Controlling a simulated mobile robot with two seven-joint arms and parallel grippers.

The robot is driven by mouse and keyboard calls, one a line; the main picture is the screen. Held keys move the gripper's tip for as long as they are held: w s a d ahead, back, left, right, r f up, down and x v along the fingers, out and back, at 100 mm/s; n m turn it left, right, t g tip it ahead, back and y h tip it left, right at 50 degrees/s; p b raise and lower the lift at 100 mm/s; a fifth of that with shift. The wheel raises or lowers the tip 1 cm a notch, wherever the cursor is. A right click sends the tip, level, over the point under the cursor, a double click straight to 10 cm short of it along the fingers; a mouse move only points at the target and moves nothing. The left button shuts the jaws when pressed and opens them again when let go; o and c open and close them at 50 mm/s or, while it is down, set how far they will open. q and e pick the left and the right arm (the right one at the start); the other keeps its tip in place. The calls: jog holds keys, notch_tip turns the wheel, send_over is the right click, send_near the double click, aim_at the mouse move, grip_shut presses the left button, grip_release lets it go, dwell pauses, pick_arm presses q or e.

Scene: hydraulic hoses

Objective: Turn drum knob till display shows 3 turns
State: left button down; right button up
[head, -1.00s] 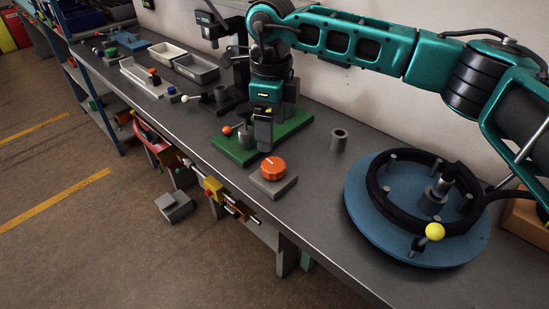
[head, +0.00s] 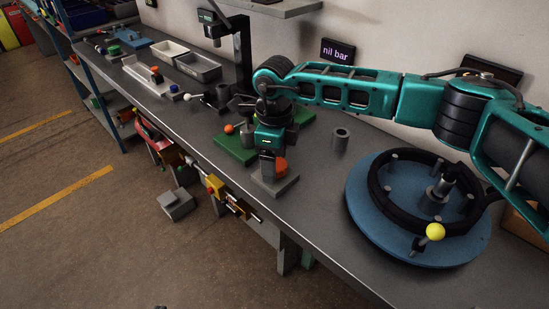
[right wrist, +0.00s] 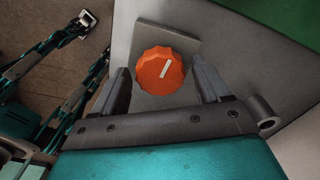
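The fluted orange knob (head: 281,166) with a white line on top sits on a grey block (head: 283,187) near the bench's front edge. My right gripper (head: 268,166) is over it. In the right wrist view, the open fingers (right wrist: 162,72) stand either side of the knob (right wrist: 157,72), with gaps showing. A round blue drum (head: 365,217) carries a coiled black hose (head: 376,190) and a yellow ball knob (head: 435,231). A wall display (head: 338,51) reads "nil bar". Another dark display (head: 485,70) behind my right arm is unreadable. My left gripper is not in view.
A green plate (head: 235,151) with a small orange ball lever stands just behind the knob block. A grey hollow cylinder (head: 340,139) stands to its right. A black press stand (head: 243,55) and grey trays (head: 198,66) are further left. The front right bench is clear.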

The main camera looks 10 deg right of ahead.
jog(key=c, duration=0.9)
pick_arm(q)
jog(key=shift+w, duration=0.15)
